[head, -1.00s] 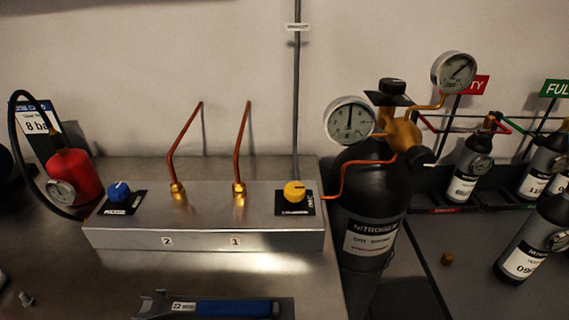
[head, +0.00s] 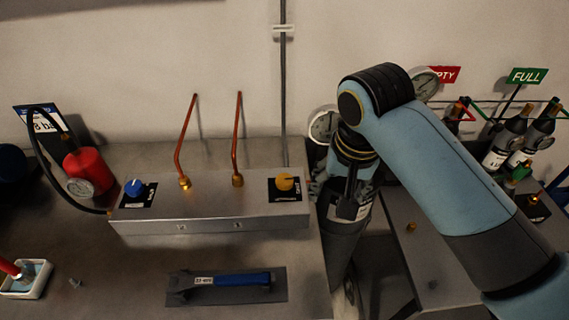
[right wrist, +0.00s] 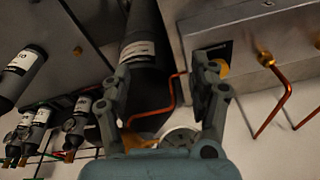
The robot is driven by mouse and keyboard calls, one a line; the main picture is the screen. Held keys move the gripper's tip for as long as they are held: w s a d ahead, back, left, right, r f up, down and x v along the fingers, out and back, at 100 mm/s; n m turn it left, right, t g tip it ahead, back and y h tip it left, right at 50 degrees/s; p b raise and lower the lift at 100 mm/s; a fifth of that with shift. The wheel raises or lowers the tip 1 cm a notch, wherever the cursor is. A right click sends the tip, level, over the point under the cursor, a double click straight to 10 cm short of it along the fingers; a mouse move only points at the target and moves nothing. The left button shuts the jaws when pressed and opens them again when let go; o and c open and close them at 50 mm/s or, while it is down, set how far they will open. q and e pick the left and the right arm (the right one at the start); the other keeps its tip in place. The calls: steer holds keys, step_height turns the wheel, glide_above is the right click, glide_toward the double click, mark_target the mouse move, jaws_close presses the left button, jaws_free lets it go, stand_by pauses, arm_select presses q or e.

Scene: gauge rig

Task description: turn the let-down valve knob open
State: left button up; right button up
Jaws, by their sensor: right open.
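The steel valve block (head: 215,218) carries a blue knob (head: 134,188) at its left end and a yellow knob (head: 285,182) at its right end. Their labels are too small to read, so I cannot tell which is the let-down valve. My right gripper (head: 340,195) is open, just right of the block and in front of the black nitrogen cylinder (head: 338,245). In the right wrist view, my gripper (right wrist: 165,78) has its fingers spread, with the yellow knob (right wrist: 222,69) partly hidden behind the right-hand finger. My left gripper is not in view.
Two copper tubes (head: 182,145) rise from the block. A pressure gauge (head: 323,126) stands beside my right wrist. A blue-handled wrench (head: 230,280) lies on a dark mat in front of the block. Small cylinders (head: 503,145) stand at right.

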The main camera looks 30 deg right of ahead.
mark_target(284, 179)
steer(key=w+a+r+m+g, duration=0.1)
steer(key=w+a+r+m, duration=0.1)
steer(key=w+m, duration=0.4)
steer(key=w+a+r+m+g, duration=0.1)
steer(key=w+a+m, duration=0.15)
steer(key=w, duration=0.45)
steer(key=shift+m+y, duration=0.3)
steer(key=shift+m, duration=0.25)
steer(key=f, duration=0.7)
steer(key=d+f+p, duration=0.1)
steer(key=f, duration=0.2)
steer(key=shift+f, duration=0.2)
steer(key=c, duration=1.1)
steer(key=shift+c, duration=0.2)
